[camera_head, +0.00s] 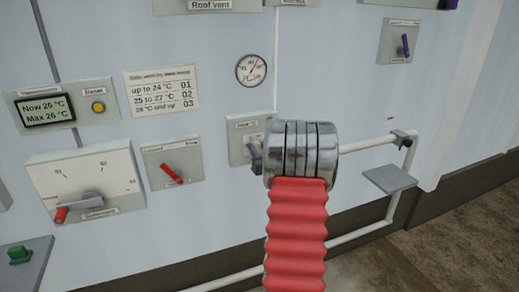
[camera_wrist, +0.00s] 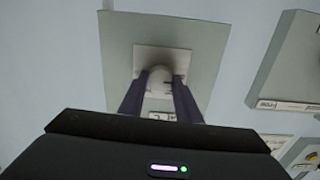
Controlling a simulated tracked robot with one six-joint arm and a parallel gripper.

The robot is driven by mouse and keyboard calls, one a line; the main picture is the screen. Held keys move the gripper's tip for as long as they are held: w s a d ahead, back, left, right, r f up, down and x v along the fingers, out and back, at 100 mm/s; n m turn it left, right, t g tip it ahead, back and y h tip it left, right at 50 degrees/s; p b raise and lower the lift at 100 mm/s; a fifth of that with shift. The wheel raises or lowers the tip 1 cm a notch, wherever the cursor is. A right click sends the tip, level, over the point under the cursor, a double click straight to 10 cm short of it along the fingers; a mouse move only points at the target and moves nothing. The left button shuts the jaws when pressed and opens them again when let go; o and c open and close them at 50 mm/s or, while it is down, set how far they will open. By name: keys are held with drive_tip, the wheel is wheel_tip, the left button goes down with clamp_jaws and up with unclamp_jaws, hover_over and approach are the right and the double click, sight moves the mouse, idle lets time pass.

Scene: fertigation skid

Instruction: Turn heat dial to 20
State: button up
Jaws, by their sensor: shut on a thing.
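A small grey panel (camera_head: 238,140) on the pale wall, below the round gauge, carries a dial; my arm's metal rings and red sleeve cover its right part. In the wrist view the panel (camera_wrist: 205,45) is a grey plate with a paler square scale plate (camera_wrist: 145,52) and a white round knob (camera_wrist: 159,77) in its middle. A fingertip also shows in the head view (camera_head: 256,160). The small label below the knob is partly hidden. I cannot read the scale or the dial's setting.
A round gauge (camera_head: 252,70) hangs above. Left are a rule card (camera_head: 162,92), a display (camera_head: 46,110) reading "Now 26 °C, Max 26 °C", a red-handled switch (camera_head: 172,173) and a large lever panel (camera_head: 85,180).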

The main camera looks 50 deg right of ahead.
drive_tip(key=shift+s+d+n, duration=0.1)
drive_tip(key=shift+n, duration=0.3)
drive_tip(key=o, duration=1.1)
drive_tip(key=shift+c, duration=0.2)
drive_tip(key=v, duration=1.3)
drive_tip(key=shift+s+a, duration=0.25)
drive_tip(key=shift+s, duration=0.05)
drive_tip(key=shift+f, duration=0.15)
